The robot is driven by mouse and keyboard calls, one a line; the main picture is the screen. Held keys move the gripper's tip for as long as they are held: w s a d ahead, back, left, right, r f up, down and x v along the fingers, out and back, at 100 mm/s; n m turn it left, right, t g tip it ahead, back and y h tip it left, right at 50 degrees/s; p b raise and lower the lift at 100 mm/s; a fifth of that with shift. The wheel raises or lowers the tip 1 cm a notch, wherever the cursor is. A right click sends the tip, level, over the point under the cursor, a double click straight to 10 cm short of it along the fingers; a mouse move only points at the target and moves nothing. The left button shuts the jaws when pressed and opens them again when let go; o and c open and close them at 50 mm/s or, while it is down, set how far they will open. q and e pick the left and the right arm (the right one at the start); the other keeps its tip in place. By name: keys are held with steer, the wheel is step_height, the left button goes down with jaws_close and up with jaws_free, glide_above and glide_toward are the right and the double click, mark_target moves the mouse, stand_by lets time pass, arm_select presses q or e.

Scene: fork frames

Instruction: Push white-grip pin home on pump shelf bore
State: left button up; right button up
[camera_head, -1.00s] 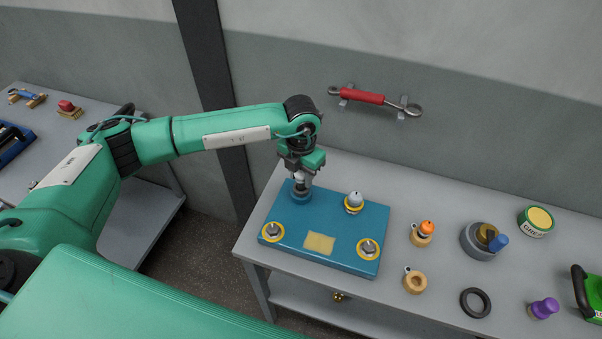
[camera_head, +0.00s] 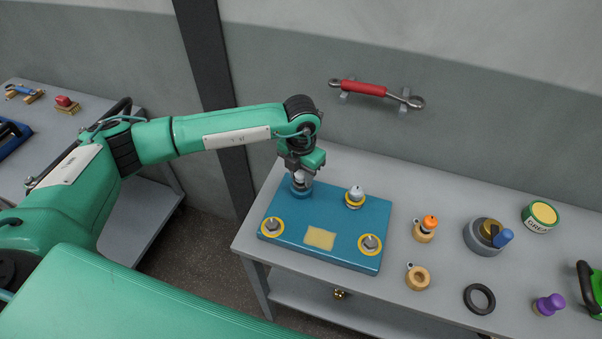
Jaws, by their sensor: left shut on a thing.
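A blue plate (camera_head: 275,236) lies on the grey bench. My left gripper (camera_head: 299,168) points down over its far-left corner and is shut on a pin with a whitish grip (camera_head: 300,179). The pin stands about upright at a blue raised collar (camera_head: 303,195) on the plate. The gripper hides the top of the pin, and I cannot tell how deep it sits. Another pale-grey knob (camera_head: 356,194) stands in a yellow ring at the plate's far-right corner. My right gripper is not in view.
Two bolts (camera_head: 272,226) (camera_head: 370,243) sit in yellow rings at the plate's near corners. To the right are an orange-topped pin (camera_head: 429,223), a wooden ring (camera_head: 418,278), a grey round holder (camera_head: 482,238), a black ring (camera_head: 479,298) and a purple knob (camera_head: 549,304). A red-handled bar (camera_head: 364,88) hangs on the wall.

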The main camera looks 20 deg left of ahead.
arm_select(q)
steer(key=shift+r, duration=0.1)
steer(key=shift+r+p, duration=0.45)
steer(key=shift+r, duration=1.4)
steer(key=shift+f+b, duration=1.5)
steer(key=shift+f, duration=0.5)
steer(key=shift+r, duration=0.25)
steer(key=shift+r+p, duration=0.75)
steer(key=shift+r, duration=1)
steer(key=shift+f+b, duration=0.4)
steer(key=shift+f+b, duration=1.45)
steer(key=shift+f, duration=0.25)
steer(key=shift+r, duration=0.15)
